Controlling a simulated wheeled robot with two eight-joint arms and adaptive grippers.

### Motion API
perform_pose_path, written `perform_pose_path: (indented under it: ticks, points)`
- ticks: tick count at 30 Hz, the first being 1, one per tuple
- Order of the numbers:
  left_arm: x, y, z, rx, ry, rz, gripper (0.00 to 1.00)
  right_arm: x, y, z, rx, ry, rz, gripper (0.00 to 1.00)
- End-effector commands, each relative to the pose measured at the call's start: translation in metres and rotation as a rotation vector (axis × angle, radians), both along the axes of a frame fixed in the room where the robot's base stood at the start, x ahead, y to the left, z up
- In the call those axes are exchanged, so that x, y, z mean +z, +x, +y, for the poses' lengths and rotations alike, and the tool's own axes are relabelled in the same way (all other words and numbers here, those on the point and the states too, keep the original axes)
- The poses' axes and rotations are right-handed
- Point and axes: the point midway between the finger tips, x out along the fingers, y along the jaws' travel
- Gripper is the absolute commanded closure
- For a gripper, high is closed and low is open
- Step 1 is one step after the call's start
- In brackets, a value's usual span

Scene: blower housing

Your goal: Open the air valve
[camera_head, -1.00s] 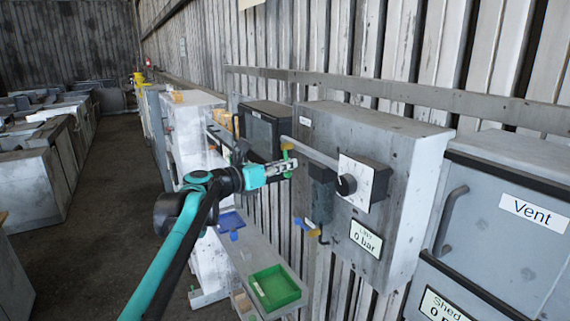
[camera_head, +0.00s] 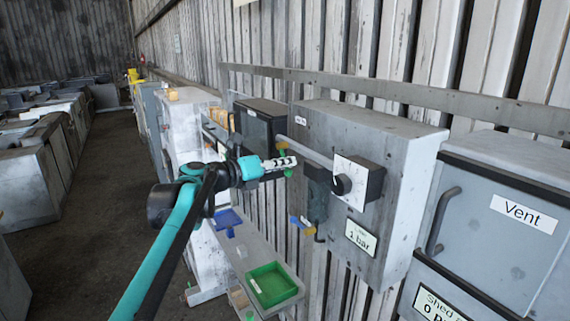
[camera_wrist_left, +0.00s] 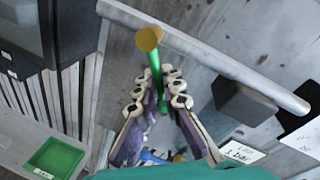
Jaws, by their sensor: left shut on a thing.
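The air valve appears to be the green handle with a yellow end on the pipe at the left of a grey wall box (camera_head: 395,215). In the wrist view the green handle (camera_wrist_left: 154,62) runs down from its round yellow end (camera_wrist_left: 149,38) in between my fingers. My left gripper (camera_wrist_left: 155,88) is shut on this handle. In the head view my left gripper (camera_head: 288,163) is beside the pipe (camera_head: 308,151) and hides much of the handle. A label on the box (camera_head: 361,237) reads "1 bar". My right gripper is not in view.
A black knob (camera_head: 342,184) on a white dial sits right of the pipe. A blue handle (camera_head: 295,221) is lower on the box. A green tray (camera_head: 272,284) lies on a shelf below. A grey "Vent" cabinet (camera_head: 500,240) stands at right.

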Motion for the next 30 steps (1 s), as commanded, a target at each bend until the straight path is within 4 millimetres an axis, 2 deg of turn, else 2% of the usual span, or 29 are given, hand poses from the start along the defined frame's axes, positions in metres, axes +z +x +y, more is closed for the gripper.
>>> perform_pose_path:
  ticks: [5, 6, 8, 16, 20, 30]
  points:
    - [0.001, 0.000, 0.000, 0.002, -0.002, -0.002, 1.00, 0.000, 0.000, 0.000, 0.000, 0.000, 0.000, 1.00]
    - [0.001, 0.000, 0.000, 0.002, -0.002, -0.002, 0.83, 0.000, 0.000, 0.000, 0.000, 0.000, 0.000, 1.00]
    - [0.001, 0.000, 0.000, 0.002, -0.002, -0.002, 0.71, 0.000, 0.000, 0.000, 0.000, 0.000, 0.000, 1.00]
    - [0.000, 0.000, 0.001, 0.000, 0.000, -0.001, 0.71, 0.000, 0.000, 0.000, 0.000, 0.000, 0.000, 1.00]
    - [0.001, -0.005, 0.007, 0.003, 0.000, -0.002, 0.71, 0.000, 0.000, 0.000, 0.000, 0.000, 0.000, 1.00]
    - [0.009, -0.052, 0.058, 0.005, 0.000, -0.002, 0.71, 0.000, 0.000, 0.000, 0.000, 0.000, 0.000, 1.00]
